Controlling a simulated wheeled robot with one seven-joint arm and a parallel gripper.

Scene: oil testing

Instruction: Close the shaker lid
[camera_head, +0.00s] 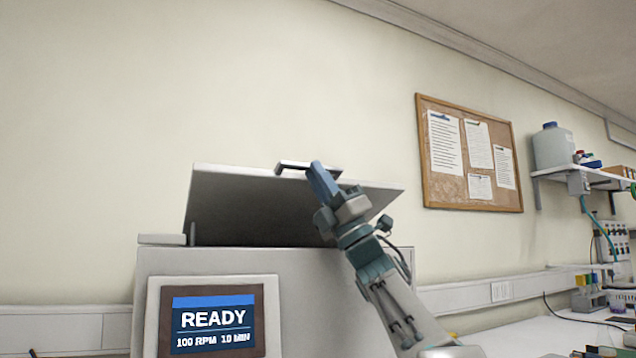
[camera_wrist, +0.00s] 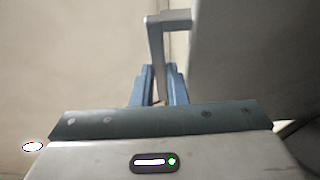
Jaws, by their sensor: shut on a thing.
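The shaker (camera_head: 320,300) is a large light-grey box with a screen (camera_head: 213,318) reading READY, 100 RPM, 10 MIN. Its lid (camera_head: 255,205) is raised and tilted, with its grey underside facing me. A handle (camera_head: 292,167) sticks out at the lid's top edge. My gripper (camera_head: 318,172) is at the handle and shut on it. In the wrist view the handle (camera_wrist: 158,50) runs down between the blue fingers (camera_wrist: 158,85), and the lid (camera_wrist: 240,60) fills the right side. The inside of the shaker is hidden.
A corkboard (camera_head: 470,150) hangs on the wall behind, to the right. A shelf (camera_head: 575,172) with a large bottle (camera_head: 552,147) is at the far right. A white bench (camera_head: 540,338) with small items lies below it. The space above the lid is clear.

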